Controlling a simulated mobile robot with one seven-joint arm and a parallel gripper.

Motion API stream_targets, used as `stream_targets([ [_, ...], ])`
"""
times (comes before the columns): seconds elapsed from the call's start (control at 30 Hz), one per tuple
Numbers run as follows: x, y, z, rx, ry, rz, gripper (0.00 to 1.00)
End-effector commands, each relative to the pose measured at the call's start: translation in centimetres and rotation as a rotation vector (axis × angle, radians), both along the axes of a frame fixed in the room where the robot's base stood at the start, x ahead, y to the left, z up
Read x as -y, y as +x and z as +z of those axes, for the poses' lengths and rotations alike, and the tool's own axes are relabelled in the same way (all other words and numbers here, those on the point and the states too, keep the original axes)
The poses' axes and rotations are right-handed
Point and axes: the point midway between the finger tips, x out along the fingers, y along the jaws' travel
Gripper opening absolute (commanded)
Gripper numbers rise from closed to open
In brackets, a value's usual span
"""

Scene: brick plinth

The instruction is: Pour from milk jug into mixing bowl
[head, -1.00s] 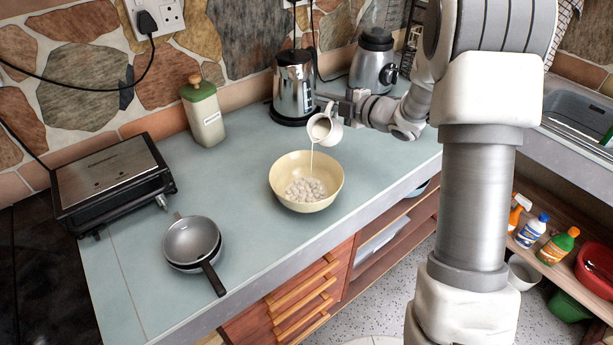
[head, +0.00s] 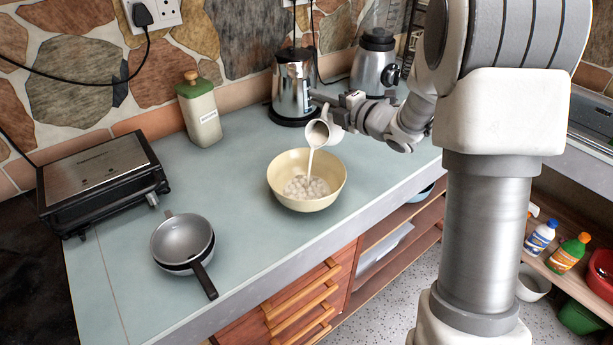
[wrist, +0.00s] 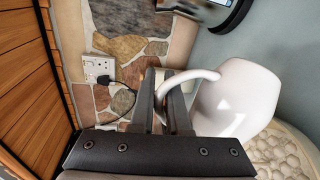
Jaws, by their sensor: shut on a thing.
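The milk jug (head: 319,132) is small and white. It is tilted over the cream mixing bowl (head: 281,187), and a white stream runs from its lip into the bowl. The bowl stands on the counter with white lumps and pale liquid inside. My gripper (head: 327,101) is shut on the jug's handle, above and to the right of the bowl. In the wrist view my gripper (wrist: 165,100) has its fingers around the handle, with the jug (wrist: 238,98) to their right. Part of the bowl (wrist: 285,150) shows below the jug there.
A steel kettle (head: 294,85) and a blender (head: 374,62) stand behind my gripper. The counter between pans and bowl is clear.

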Motion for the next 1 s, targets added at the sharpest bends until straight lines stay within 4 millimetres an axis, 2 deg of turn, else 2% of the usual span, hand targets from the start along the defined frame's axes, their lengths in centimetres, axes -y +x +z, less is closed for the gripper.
stream_targets([
  [0.4, -0.6, -0.8, -0.4, 0.099, -0.067, 0.001, 0.00],
  [0.97, -2.2, -3.1, 0.7, 0.222, -0.153, 0.002, 0.00],
  [1.0, -2.3, -3.2, 0.1, 0.232, -0.159, 0.001, 0.00],
])
